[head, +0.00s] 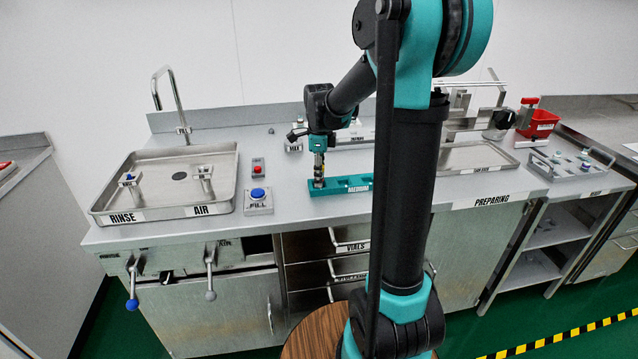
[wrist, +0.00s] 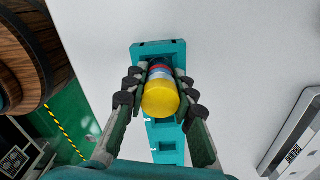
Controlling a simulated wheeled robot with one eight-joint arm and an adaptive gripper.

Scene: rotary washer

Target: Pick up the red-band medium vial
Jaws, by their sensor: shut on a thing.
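The red-band medium vial (wrist: 160,98) has a yellow end facing the wrist camera and a red band near its far end. My gripper (wrist: 160,80) is shut on it, with one finger on each side. In the head view my gripper (head: 318,174) points down at the left end of the teal rack marked MEDIUM (head: 352,186). The vial stands over the end slot of this rack, which also shows in the wrist view (wrist: 168,157). I cannot tell whether its base is still inside the slot. The fingers hide its sides.
A sink tray (head: 165,215) marked RINSE and AIR lies left of the rack. A FILL button (head: 258,196) and a red button (head: 258,166) stand between them.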

